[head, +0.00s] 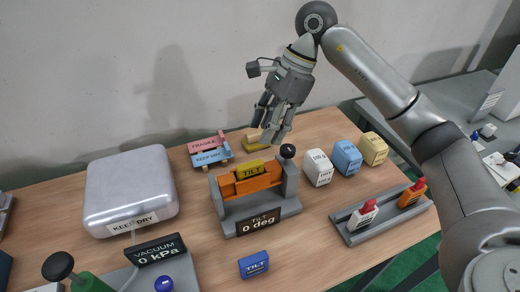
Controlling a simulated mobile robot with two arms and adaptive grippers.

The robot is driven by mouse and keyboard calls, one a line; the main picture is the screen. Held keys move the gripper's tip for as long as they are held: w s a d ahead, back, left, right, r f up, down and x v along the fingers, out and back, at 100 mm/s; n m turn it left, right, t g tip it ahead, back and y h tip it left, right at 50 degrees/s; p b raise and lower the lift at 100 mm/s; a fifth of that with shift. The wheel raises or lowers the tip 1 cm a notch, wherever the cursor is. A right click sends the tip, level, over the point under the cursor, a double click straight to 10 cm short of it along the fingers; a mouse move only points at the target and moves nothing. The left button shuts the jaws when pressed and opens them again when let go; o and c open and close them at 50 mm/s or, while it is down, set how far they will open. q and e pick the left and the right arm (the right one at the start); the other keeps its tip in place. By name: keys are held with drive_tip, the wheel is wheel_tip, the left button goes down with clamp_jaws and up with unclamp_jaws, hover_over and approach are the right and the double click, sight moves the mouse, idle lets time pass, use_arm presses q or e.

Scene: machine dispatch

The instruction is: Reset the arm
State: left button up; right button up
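My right arm comes in from the right edge, arches over the table and hangs down at the back middle. My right gripper (272,122) points down above the table, behind the tilt device. Its fingers look apart, with nothing visible between them. A small yellow object (255,143) lies on the table below and behind the fingers, partly hidden by them. The tilt device (255,200) has an orange part, a yellow TILT label and a display reading 0 deg. My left gripper is not in view.
A silver case (130,188) marked KEEP DRY stands at left, behind a vacuum display (156,250) reading 0 kPa. Pink and blue labelled blocks (208,150) are at the back. White, blue and yellow blocks (347,157) stand right, behind a grey tray (385,222). A blue TILT block (254,265) lies in front.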

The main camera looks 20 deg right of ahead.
drive_tip(key=shift+v, duration=0.9)
